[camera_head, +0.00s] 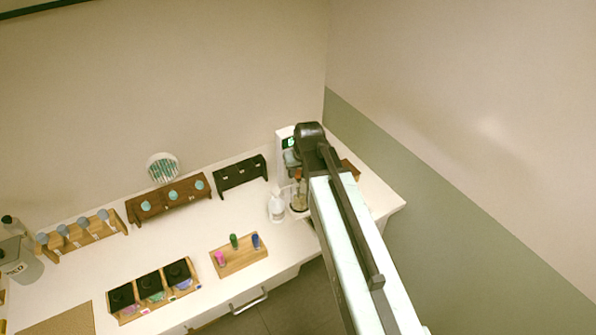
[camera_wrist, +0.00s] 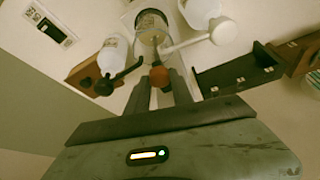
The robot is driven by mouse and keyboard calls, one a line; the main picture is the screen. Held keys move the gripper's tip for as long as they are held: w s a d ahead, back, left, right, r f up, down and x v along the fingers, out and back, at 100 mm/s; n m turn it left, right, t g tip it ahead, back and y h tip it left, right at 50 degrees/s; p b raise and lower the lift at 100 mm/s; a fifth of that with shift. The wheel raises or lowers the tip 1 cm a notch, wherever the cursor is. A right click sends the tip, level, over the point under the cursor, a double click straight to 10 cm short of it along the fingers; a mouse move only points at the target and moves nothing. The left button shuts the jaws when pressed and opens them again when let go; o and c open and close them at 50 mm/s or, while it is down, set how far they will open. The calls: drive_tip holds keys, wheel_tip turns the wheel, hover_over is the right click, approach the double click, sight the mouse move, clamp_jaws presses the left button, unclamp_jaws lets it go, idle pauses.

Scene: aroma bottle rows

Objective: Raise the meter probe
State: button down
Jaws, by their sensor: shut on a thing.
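My gripper (camera_wrist: 160,88) is shut on the orange-brown grip of the meter probe (camera_wrist: 158,75), which shows between its two fingers in the wrist view. A clear glass beaker (camera_wrist: 152,26) stands just beyond the grip there. In the head view the orange-brown grip (camera_head: 297,179) shows above the beaker (camera_head: 299,203), beside my arm. The white meter (camera_head: 283,147) with a green display stands at the back. I cannot tell whether the probe's lower end is inside the beaker. My arm hides part of this corner.
A white bottle (camera_head: 277,206) stands close left of the beaker. In the wrist view, a white arm-like piece (camera_wrist: 185,47) and a black knobbed piece (camera_wrist: 118,78) flank the grip. A black rack (camera_head: 240,174) and a wooden tray of small vials (camera_head: 238,262) lie to the left.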

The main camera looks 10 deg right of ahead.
wheel_tip(320, 180, up, 10)
drive_tip(key=p, duration=0.8)
drive_tip(key=shift+w+f, duration=0.15)
drive_tip(key=shift+f, duration=0.1)
drive_tip(key=c, duration=1.1)
unclamp_jaws()
drive_tip(key=p+v, duration=0.7)
drive_tip(key=shift+s+r, duration=0.25)
